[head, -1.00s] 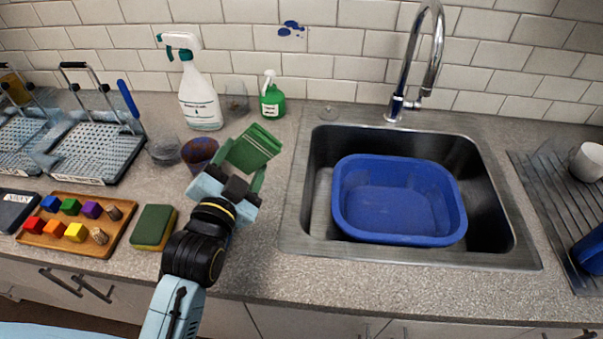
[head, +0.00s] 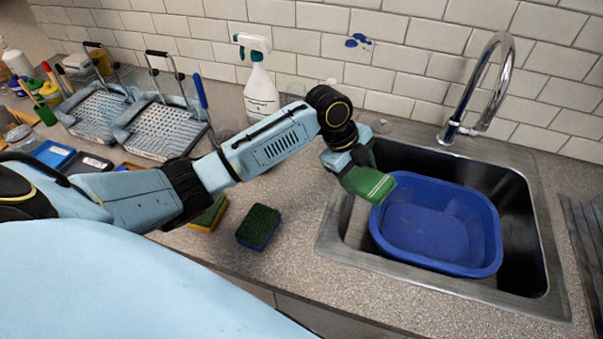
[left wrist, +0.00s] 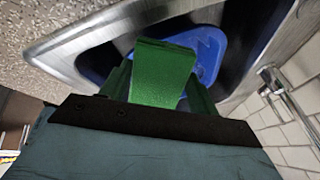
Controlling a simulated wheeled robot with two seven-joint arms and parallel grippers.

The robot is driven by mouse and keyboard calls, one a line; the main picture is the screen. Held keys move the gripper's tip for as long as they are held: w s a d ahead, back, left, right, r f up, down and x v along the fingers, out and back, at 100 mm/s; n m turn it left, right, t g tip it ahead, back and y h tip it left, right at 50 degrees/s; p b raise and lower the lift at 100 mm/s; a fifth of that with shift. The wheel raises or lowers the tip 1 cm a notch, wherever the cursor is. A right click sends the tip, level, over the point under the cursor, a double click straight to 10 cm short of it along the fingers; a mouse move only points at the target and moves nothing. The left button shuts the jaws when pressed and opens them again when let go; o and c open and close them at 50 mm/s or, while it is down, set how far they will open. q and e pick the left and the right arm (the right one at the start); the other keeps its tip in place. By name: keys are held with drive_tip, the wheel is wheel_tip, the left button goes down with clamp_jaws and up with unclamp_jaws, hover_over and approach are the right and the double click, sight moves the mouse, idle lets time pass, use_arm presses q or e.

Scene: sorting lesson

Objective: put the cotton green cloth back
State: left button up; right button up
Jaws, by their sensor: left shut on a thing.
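I cannot tell whether the cloth touches the rim. In the left wrist view the cloth (left wrist: 162,75) sticks out from between the fingers, with the blue basin (left wrist: 208,48) beyond it. My right gripper is not in view.
The metal sink (head: 335,240) holds the basin, with a tall faucet (head: 480,85) behind. A white spray bottle (head: 260,92) stands by the wall. Two sponges (head: 258,227) (head: 207,213) lie on the counter. Drying trays (head: 160,130) are at the left.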

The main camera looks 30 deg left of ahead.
use_arm(q)
drive_tip(key=a+r+m+g+y+p, duration=0.1)
drive_tip(key=a+r+m+g+y, duration=0.15)
drive_tip(key=a, duration=0.55)
drive_tip(key=y+p, duration=0.1)
drive_tip(key=y, duration=0.1)
approach(298, 175)
drive_tip(key=shift+m, duration=0.35)
wheel_tip(298, 175, down, 6)
drive_tip(key=shift+s+f, duration=0.1)
drive_tip(key=shift+f, duration=0.1)
drive_tip(key=o, duration=0.9)
wheel_tip(298, 175, up, 12)
drive_tip(key=shift+r, duration=0.1)
